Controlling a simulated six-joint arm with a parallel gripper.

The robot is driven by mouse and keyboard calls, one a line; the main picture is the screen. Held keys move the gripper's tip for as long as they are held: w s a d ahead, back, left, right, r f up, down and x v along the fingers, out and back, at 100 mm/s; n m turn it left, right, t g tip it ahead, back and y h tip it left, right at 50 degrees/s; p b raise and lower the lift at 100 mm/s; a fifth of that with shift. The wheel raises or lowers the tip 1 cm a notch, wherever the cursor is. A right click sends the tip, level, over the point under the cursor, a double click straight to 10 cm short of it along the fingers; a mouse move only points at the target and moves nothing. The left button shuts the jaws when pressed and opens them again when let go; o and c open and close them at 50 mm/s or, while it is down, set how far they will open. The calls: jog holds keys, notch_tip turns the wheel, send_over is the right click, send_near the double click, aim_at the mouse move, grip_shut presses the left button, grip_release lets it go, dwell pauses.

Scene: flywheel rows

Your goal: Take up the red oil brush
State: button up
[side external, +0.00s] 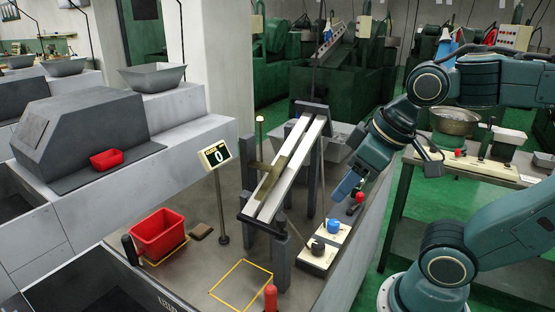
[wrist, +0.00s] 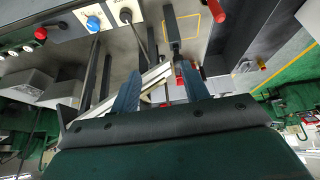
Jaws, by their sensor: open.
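An upright red cylinder (side external: 270,297) stands at the front edge of the bench, beside the yellow outline; it looks like a handle, and I cannot tell whether it is the oil brush. A similar red handle (wrist: 220,10) shows at the top of the wrist view. No brush bristles are visible. My gripper (side external: 347,188) hangs above the bench to the right of the sloped rails, pointing down and left. In the wrist view, its two blue fingers (wrist: 158,88) are apart, with nothing held between them.
The sloped rails (side external: 290,165) stand mid-bench. A white panel (side external: 325,247) carries red, blue and black knobs. A red bin (side external: 158,232), a black handle (side external: 129,248) and a counter display (side external: 215,154) stand to the left. The yellow-outlined square (side external: 241,285) is empty.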

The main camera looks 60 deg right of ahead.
jog(key=w+a+f+n+g, duration=0.25)
jog(key=w+a+n, duration=0.25)
jog(key=a+n, duration=0.25)
jog(key=n+g, duration=0.3)
jog(key=n, duration=0.4)
send_over(270, 288)
notch_tip(270, 288, down, 4)
jog(key=r, duration=0.1)
jog(key=shift+d+f, duration=0.1)
jog(key=shift+f, duration=0.15)
jog(key=shift+f, duration=0.1)
jog(key=shift+f, duration=4.2)
jog(key=shift+f, duration=0.1)
jog(key=shift+f, duration=2.5)
jog(key=shift+c, duration=0.5)
grip_shut()
